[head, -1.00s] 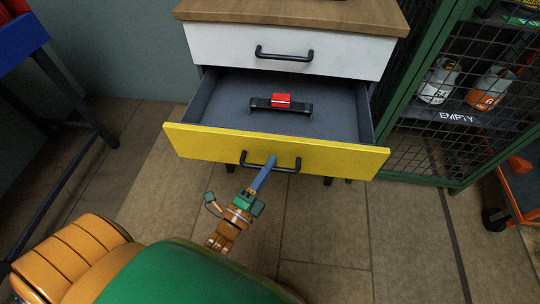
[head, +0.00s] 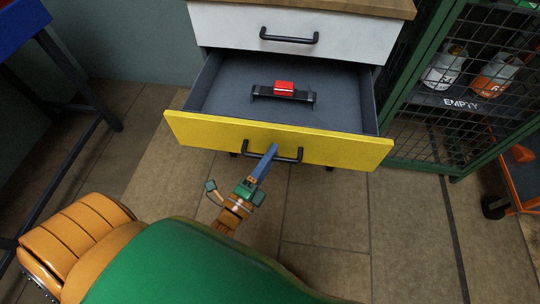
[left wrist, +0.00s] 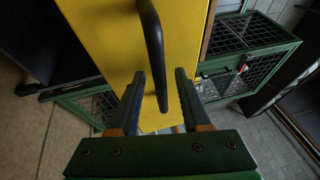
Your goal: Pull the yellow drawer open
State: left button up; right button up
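The yellow drawer (head: 330,150) stands well open from its cabinet, its grey inside showing. Its black bar handle (head: 288,157) is on the front face. My left gripper (head: 268,158) reaches up to the handle, with a blue-grey finger across the bar in the head view. In the left wrist view, the handle (left wrist: 154,50) runs between the two fingers of the left gripper (left wrist: 160,95). The fingers stand apart with a gap visible on each side of the bar. Whether a finger touches the handle's back is hidden. My right gripper is not in view.
A red-and-black object (head: 284,90) lies in the drawer. A closed white drawer (head: 240,32) is above it. A dark-legged blue stand (head: 75,80) is at left.

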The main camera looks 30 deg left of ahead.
pick_arm(q)
jog(key=v, duration=0.7)
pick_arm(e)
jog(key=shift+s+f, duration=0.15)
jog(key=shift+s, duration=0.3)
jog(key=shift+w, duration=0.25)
pick_arm(q)
jog(key=s+f+n+g+y, duration=0.15)
jog(key=f+n+g, duration=0.3)
jog(key=f, duration=0.55)
jog(key=s+f+n+g+h, duration=0.15)
jog(key=f+n+g, duration=0.3)
jog(key=f, duration=0.65)
jog(key=s+a+f+n+g+y, duration=0.1)
jog(key=s+a+f+n+g, duration=0.1)
jog(key=s+f+n+g, duration=0.5)
jog(key=s+a+f+n+g+y, duration=0.2)
jog(key=s+f, duration=0.3)
jog(key=s, duration=0.5)
notch_tip(320, 180, up, 23)
jog(key=s+d+p, duration=0.1)
jog(key=p, duration=2.1)
jog(key=shift+s+g+h, duration=0.3)
jog(key=shift+g, duration=0.1)
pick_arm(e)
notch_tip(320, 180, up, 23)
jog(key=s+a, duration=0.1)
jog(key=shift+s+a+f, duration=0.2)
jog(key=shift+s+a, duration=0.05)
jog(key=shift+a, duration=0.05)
